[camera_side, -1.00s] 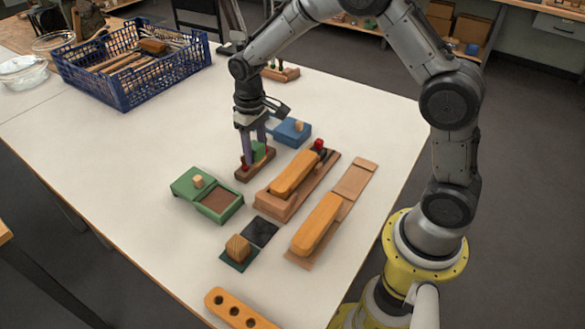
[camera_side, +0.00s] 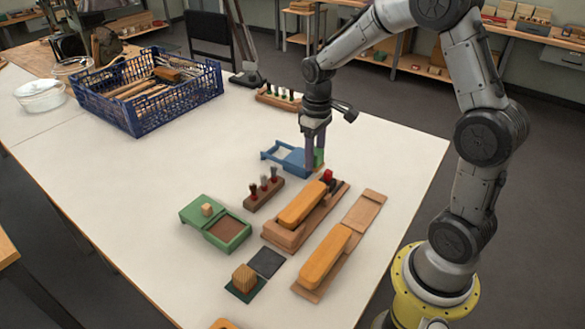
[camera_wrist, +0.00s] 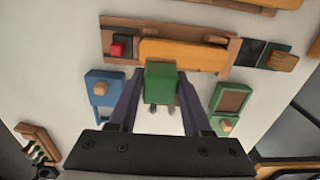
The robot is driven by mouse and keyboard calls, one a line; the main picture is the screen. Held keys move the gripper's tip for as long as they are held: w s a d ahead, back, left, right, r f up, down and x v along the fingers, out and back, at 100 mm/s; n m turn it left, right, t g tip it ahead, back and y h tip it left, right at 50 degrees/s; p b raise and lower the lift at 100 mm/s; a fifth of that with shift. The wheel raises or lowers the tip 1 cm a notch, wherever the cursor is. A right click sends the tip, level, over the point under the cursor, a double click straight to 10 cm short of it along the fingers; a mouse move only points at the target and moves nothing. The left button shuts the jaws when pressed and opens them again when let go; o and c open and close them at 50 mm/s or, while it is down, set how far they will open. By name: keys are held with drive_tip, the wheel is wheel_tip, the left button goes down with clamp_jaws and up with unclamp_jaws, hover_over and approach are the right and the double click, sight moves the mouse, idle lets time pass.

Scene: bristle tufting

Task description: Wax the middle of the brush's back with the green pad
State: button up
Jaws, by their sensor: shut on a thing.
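My gripper (camera_side: 315,160) is shut on the green pad (camera_side: 319,157), held upright near the blue box and beyond the back end of the brush tray. In the wrist view the green pad (camera_wrist: 161,82) sits between the fingers, with two small dark tips below it. The orange brush back (camera_side: 302,203) lies in a wooden tray (camera_side: 283,238) with a red knob (camera_side: 327,175) at its far end. In the wrist view the pad overlaps the near edge of the brush back (camera_wrist: 185,54); its height above is hard to tell.
A blue box (camera_side: 295,161) with its lid slid aside stands left of my gripper. A tuft rack (camera_side: 264,192), an open green box (camera_side: 229,230) with brown filling, and a second orange bar (camera_side: 325,254) stand nearby. A blue crate (camera_side: 147,103) is farther back. White tabletop lies between.

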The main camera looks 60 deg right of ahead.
sight(315, 188)
drive_tip(key=shift+s+d+f, duration=0.1)
drive_tip(key=shift+d, duration=0.25)
drive_tip(key=shift+f, duration=3.25)
drive_tip(key=shift+a+f, duration=0.5)
drive_tip(key=shift+f, duration=0.05)
clamp_jaws()
drive_tip(key=shift+a, duration=4.9)
drive_tip(key=shift+d+f, duration=0.1)
drive_tip(key=shift+d, duration=5.2)
drive_tip(key=shift+d+r, duration=0.15)
drive_tip(key=shift+r, duration=3.95)
drive_tip(key=shift+m, duration=0.3)
